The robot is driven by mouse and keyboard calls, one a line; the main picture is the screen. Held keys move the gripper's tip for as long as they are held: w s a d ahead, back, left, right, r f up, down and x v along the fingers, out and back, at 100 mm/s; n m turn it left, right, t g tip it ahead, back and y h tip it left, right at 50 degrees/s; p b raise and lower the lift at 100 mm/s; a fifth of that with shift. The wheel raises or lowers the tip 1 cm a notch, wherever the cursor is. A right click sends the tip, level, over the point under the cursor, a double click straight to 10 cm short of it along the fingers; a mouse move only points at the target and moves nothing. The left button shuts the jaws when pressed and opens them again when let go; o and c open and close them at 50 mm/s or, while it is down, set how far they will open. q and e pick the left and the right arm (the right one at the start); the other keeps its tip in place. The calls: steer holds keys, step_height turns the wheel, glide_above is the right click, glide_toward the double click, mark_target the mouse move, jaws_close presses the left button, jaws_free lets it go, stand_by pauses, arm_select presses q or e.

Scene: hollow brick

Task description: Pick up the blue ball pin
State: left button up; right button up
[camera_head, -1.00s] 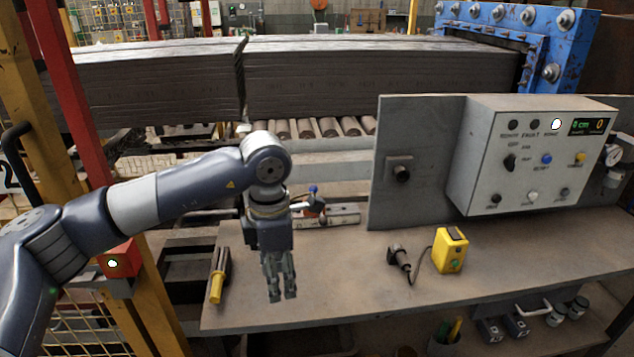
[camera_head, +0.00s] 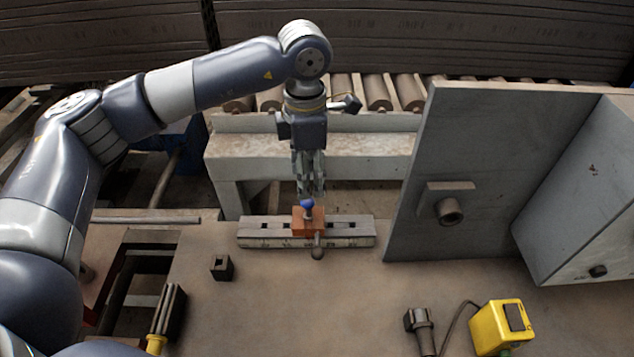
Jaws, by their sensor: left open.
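The blue ball pin (camera_head: 307,204) has a round blue knob on top. It stands in an orange-brown block on a grey slotted rail (camera_head: 262,232) at the back edge of the workbench. My left gripper (camera_head: 311,190) points down from above, with its open fingers just above and behind the knob in the picture. I cannot tell whether the fingers touch it. The pin's lower part is hidden in the block. My right gripper is not in view.
A grey upright panel (camera_head: 480,170) with a knob stands right of the rail. A small dark block (camera_head: 222,267) lies front left of the rail. A yellow box (camera_head: 500,327) and a dark corded tool (camera_head: 421,330) lie at the front right. The bench middle is clear.

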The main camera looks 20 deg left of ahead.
mark_target(308, 207)
arm_select(q)
steer(key=shift+f, duration=0.4)
steer(key=f, duration=0.1)
steer(key=f+p, duration=0.1)
steer(key=f, duration=0.1)
steer(key=shift+s+f, duration=0.2)
steer(key=shift+f, duration=0.35)
steer(key=f, duration=0.1)
steer(key=f+p, duration=0.1)
steer(key=f, duration=0.1)
steer(key=f+p, duration=0.1)
steer(key=f, duration=0.1)
steer(key=shift+w+a, duration=0.15)
steer(key=shift+w, duration=0.1)
steer(key=shift+f, duration=0.25)
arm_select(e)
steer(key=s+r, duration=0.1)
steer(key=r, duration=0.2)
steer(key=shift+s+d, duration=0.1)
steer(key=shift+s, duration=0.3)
arm_select(q)
steer(key=shift+c, duration=0.8)
jaws_close()
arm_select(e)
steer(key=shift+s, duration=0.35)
